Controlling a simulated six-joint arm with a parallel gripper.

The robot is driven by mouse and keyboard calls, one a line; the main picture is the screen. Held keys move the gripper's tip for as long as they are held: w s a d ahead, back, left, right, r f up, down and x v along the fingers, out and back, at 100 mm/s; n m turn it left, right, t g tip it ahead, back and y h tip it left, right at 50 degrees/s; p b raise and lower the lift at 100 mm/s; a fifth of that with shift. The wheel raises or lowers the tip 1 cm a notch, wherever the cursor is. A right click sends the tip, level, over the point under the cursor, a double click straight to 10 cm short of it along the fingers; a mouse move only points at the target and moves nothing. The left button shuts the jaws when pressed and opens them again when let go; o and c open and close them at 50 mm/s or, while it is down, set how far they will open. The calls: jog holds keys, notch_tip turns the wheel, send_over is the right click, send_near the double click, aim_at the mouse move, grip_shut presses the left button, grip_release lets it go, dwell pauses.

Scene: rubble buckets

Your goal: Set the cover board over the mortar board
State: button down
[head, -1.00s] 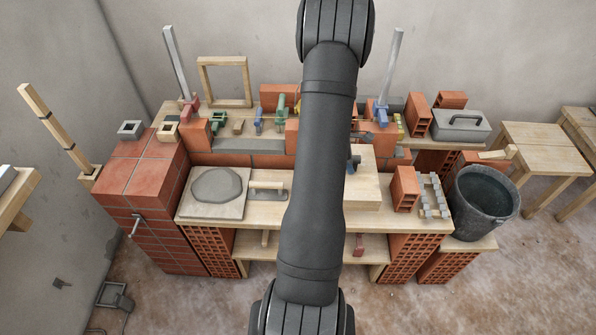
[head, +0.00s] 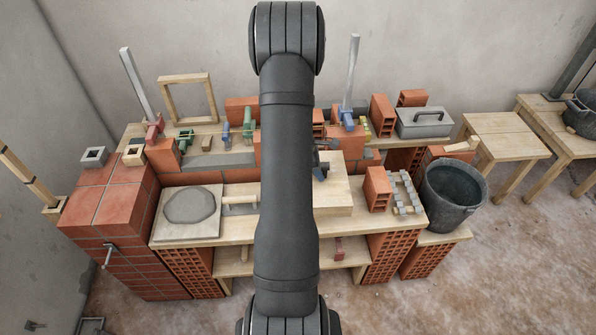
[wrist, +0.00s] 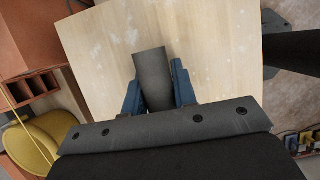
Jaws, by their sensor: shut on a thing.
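The cover board is a pale wooden slab (head: 337,195) right of the middle of the bench in the head view. It fills most of the wrist view (wrist: 220,60). My gripper (wrist: 155,85) has blue fingers shut on the board's dark grey handle (wrist: 152,65). In the head view my gripper (head: 320,172) is at the board's top, partly behind my arm. I cannot tell whether the board rests on the bench or hangs just above it. The mortar board (head: 205,229) is a pale square at the bench's left, with a round grey patch of mortar (head: 189,205) on it.
A float (head: 240,206) lies between the two boards, partly hidden by my arm. A brick (head: 377,189) and a grey spacer rack (head: 405,192) stand right of the cover board. A dark bucket (head: 453,192) is farther right. Clamps and bricks line the shelf behind.

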jog(key=s+a+m+g, duration=0.1)
jog(key=a+m, duration=0.1)
jog(key=s+a+m, duration=0.2)
jog(key=s+a+m+g, duration=0.1)
jog(key=s+a+m, duration=0.1)
jog(key=shift+a+f+m+g+y, duration=0.15)
jog(key=shift+a+m+g+y, duration=0.15)
jog(key=shift+m+y, duration=0.1)
jog(key=w+a+m+y, duration=0.1)
jog(key=a+m, duration=0.1)
jog(key=m, duration=0.1)
jog(key=w+a+m+g+y, duration=0.1)
jog(key=a+m, duration=0.2)
jog(key=m, duration=0.1)
jog(key=w+a+r+m+y, duration=0.1)
jog(key=a+m, duration=0.1)
jog(key=m, duration=0.1)
jog(key=shift+a+r+m+g+y, duration=0.1)
jog(key=shift+a+m+g+y, duration=0.05)
jog(key=shift+m+g+y, duration=0.2)
jog(key=a, duration=3.2)
jog(key=shift+w+f, duration=0.15)
jog(key=shift+f, duration=0.3)
jog(key=shift+f, duration=3.05)
jog(key=shift+f, duration=0.35)
jog(key=shift+f, duration=0.2)
jog(key=shift+f, duration=0.4)
